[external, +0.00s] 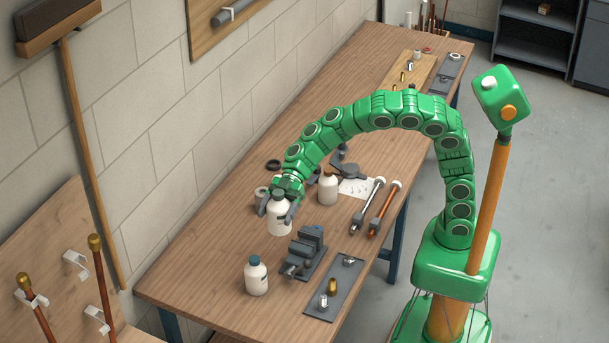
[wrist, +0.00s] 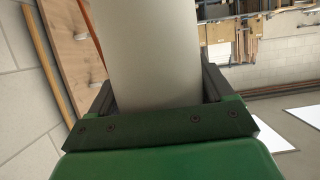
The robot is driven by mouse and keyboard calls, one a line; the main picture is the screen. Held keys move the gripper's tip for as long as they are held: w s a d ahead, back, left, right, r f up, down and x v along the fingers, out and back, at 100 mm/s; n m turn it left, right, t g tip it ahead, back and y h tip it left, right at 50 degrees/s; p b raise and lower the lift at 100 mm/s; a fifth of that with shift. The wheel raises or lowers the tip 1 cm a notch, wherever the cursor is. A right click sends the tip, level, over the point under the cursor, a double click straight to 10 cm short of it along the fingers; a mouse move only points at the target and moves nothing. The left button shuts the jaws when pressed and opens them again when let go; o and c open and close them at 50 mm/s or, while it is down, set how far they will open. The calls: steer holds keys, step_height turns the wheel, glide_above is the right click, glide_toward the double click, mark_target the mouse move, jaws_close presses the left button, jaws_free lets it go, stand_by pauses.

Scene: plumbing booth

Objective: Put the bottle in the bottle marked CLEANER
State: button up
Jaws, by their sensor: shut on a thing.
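My gripper (external: 277,206) is shut on a white bottle (external: 279,219) over the workbench. In the wrist view the bottle (wrist: 150,50) fills the space between my gripper's fingers (wrist: 158,88). I cannot tell if its base touches the bench. A second white bottle (external: 328,189) stands upright behind it to the right. A third white bottle (external: 256,276) with a dark cap stands near the front of the bench. No CLEANER marking is readable on any bottle.
The wooden workbench (external: 190,270) runs along a block wall. A grey vise (external: 306,251) and a dark strip with small fittings (external: 333,290) lie to the right. Two pipe-like tools (external: 384,208) lie near the bench's right edge. The front left bench top is clear.

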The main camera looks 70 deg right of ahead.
steer(key=shift+w+a+f, duration=0.95)
steer(key=shift+w+f, duration=0.15)
steer(key=shift+f, duration=0.65)
steer(key=shift+w+a+f, duration=0.9)
steer(key=shift+w+f, duration=0.2)
steer(key=shift+f, duration=0.7)
steer(key=shift+w+a+f, duration=0.95)
steer(key=shift+w+f, duration=0.15)
steer(key=shift+f, duration=0.65)
steer(key=shift+f, duration=0.15)
steer(key=o, duration=1.4)
steer(key=v, duration=1.2)
